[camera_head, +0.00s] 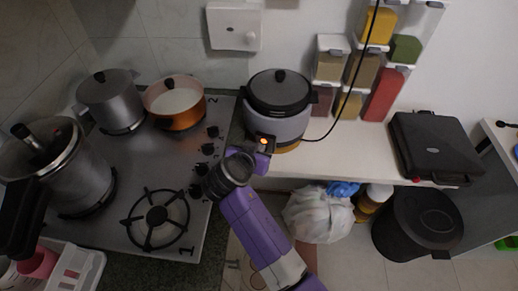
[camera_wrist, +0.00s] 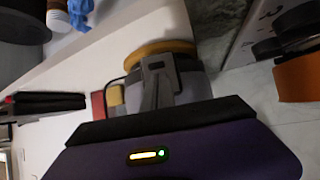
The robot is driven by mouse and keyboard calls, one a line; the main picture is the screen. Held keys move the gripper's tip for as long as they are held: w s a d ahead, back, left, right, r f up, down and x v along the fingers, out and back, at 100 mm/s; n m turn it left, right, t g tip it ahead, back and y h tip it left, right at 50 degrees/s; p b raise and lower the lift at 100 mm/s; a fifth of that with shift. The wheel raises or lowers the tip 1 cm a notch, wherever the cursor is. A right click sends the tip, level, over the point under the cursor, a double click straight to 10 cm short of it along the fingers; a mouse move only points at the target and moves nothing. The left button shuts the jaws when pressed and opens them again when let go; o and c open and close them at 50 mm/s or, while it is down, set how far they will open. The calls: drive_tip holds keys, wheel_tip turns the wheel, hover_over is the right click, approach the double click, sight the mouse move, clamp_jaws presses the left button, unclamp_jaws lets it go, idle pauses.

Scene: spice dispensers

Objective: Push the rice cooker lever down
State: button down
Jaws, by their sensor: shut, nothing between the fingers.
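The rice cooker (camera_head: 285,122) stands on the white counter beside the stove, with a dark lid and a light grey body. Its front panel (camera_head: 265,139) has a glowing orange light. My purple gripper (camera_head: 262,158) is shut and empty, right in front of and just below that panel. The lever itself cannot be made out, and I cannot tell whether my gripper touches it.
The stove (camera_head: 130,185) with several pots lies to the left. Spice dispensers (camera_head: 365,65) hang on the wall, and a black cable runs down to the cooker. A black appliance (camera_head: 435,145) sits on the counter (camera_head: 335,155) at right, with clear counter between.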

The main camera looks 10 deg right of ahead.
drive_tip(key=shift+s+f+b, duration=0.1)
drive_tip(key=shift+f+b, duration=0.15)
drive_tip(key=shift+b, duration=0.25)
drive_tip(key=shift+s+a+f+t+h+b, duration=0.15)
drive_tip(key=shift+t+h+b, duration=0.2)
drive_tip(key=shift+b, duration=0.3)
drive_tip(key=shift+f+t+b, duration=0.2)
drive_tip(key=shift+t+b, duration=0.05)
drive_tip(key=shift+b, duration=0.4)
drive_tip(key=shift+s+a+f+b, duration=0.2)
drive_tip(key=shift+s+f+b, duration=0.1)
drive_tip(key=shift+b, duration=0.85)
drive_tip(key=shift+r, duration=0.1)
drive_tip(key=shift+r+p, duration=0.45)
drive_tip(key=shift+r, duration=0.2)
drive_tip(key=shift+s, duration=0.1)
